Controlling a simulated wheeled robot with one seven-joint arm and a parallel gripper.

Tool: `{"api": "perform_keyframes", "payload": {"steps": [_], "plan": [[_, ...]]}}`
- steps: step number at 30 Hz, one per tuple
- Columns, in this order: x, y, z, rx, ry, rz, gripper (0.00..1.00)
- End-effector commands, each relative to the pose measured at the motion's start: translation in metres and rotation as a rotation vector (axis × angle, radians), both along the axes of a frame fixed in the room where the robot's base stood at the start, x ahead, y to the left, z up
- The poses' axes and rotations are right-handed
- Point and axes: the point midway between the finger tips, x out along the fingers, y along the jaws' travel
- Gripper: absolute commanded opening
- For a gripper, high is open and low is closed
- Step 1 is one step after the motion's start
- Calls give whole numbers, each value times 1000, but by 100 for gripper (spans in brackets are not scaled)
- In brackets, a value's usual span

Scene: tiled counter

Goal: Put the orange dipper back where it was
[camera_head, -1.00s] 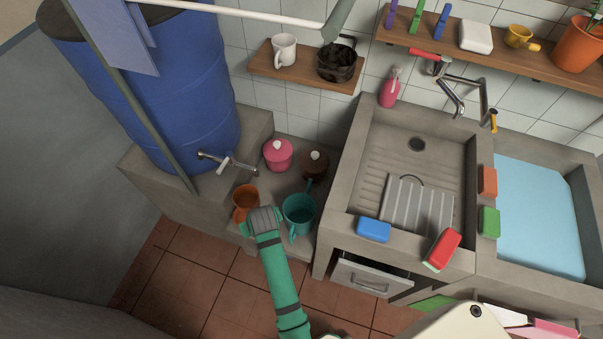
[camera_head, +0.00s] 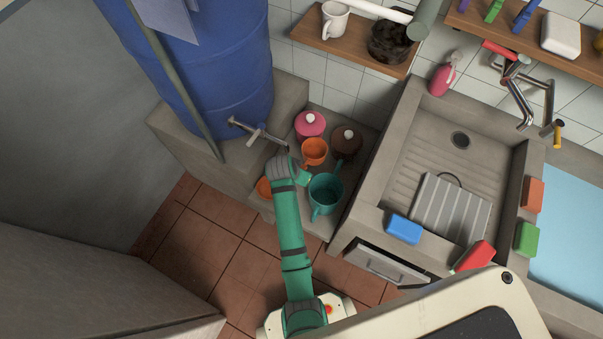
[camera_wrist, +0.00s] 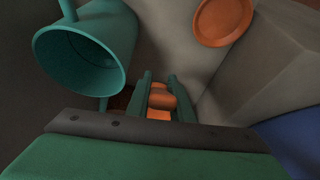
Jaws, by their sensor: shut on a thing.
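The orange dipper (camera_head: 314,152) is in the head view, with its cup mouth facing up, between the pink lidded pot and the teal dipper (camera_head: 325,194). My gripper (camera_head: 303,178) is at its near side. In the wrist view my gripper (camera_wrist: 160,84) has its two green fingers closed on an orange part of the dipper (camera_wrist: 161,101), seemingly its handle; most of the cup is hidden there. The teal dipper (camera_wrist: 88,50) is beside the fingers at upper left. I cannot tell whether the orange dipper touches the ledge.
A round orange piece (camera_head: 264,187) lies left of my arm, partly hidden; the wrist view shows an orange disc (camera_wrist: 222,20). The pink pot (camera_head: 310,124), brown pot (camera_head: 346,142) and barrel tap (camera_head: 256,133) crowd the ledge. The sink (camera_head: 430,160) stands to the right.

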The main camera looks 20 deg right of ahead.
Motion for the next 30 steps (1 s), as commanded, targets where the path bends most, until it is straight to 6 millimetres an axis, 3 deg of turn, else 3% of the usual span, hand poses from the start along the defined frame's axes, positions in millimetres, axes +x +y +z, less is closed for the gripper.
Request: {"api": "perform_keyframes", "payload": {"steps": [3,10,16,27,28,30], "plan": [[-1,-2,-18,0,2,-2,0],[0,0,-33,0,2,3,0],[0,2,-58,-1,2,7,0],[1,3,-64,0,0,8,0],[0,3,-65,0,1,7,22],[0,2,-65,0,0,6,39]]}}
